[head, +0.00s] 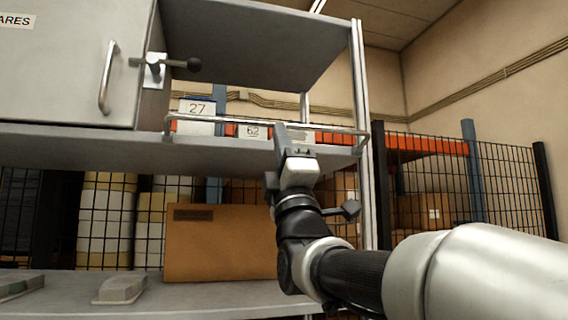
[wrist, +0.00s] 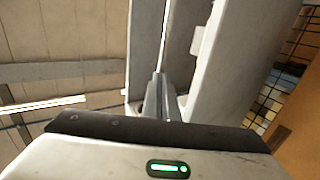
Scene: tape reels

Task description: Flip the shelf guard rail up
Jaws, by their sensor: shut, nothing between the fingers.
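The shelf guard rail (head: 226,120) is a thin metal bar along the front of the upper shelf (head: 80,145). In the head view it sits above the shelf's front edge, with bent ends at left and right. I cannot tell its exact tilt. My gripper (head: 281,128) is shut and empty, pointing up at the rail right of its middle, and hides a short piece of it. Contact is not clear. In the wrist view the shut fingers (wrist: 155,98) line up with the thin rail (wrist: 163,38), beside the shelf edge (wrist: 205,65).
White boxes marked 27 (head: 197,108) and 62 (head: 252,131) stand behind the rail. A grey cabinet (head: 65,60) with a handle and a black-knobbed latch (head: 165,65) is at left. A cardboard box (head: 220,245) stands on the lower shelf. A metal post (head: 362,90) bounds the right side.

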